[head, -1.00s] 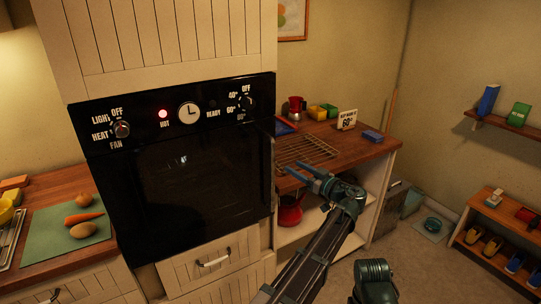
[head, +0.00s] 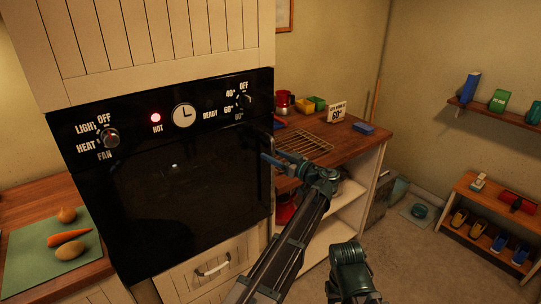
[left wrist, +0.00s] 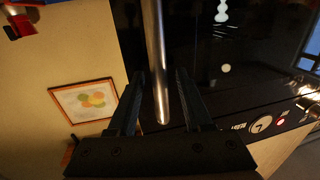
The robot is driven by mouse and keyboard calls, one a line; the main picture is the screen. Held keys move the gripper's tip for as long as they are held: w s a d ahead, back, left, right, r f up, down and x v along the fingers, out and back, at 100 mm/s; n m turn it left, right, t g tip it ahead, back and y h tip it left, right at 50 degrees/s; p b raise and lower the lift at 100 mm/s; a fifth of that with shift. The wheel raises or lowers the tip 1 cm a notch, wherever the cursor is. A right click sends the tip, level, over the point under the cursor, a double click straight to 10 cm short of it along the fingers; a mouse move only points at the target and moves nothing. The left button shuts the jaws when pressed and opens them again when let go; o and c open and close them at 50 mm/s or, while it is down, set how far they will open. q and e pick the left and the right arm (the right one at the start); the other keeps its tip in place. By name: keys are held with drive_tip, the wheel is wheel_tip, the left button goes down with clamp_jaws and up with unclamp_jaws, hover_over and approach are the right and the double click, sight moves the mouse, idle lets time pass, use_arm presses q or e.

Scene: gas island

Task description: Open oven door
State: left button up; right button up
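The black oven (head: 170,180) is built into a cream cabinet, and its dark glass door looks shut. Its door handle is a vertical metal bar that shows in the left wrist view (left wrist: 158,60). My left gripper (head: 274,162) is at the right edge of the door. In the left wrist view my left gripper (left wrist: 160,95) is open, with the bar running between its two fingers. Gaps show on both sides, so the fingers are not closed on it. My right gripper is not in view.
The red HOT light (head: 156,118) on the oven panel is lit. A wooden counter (head: 355,150) with a wire rack (head: 305,143) stands right of the oven. A drawer (head: 215,262) is below the door. A low shoe shelf (head: 490,215) stands at the right, with open floor before it.

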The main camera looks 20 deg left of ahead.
use_arm(q)
clamp_jaws()
idle(1.2)
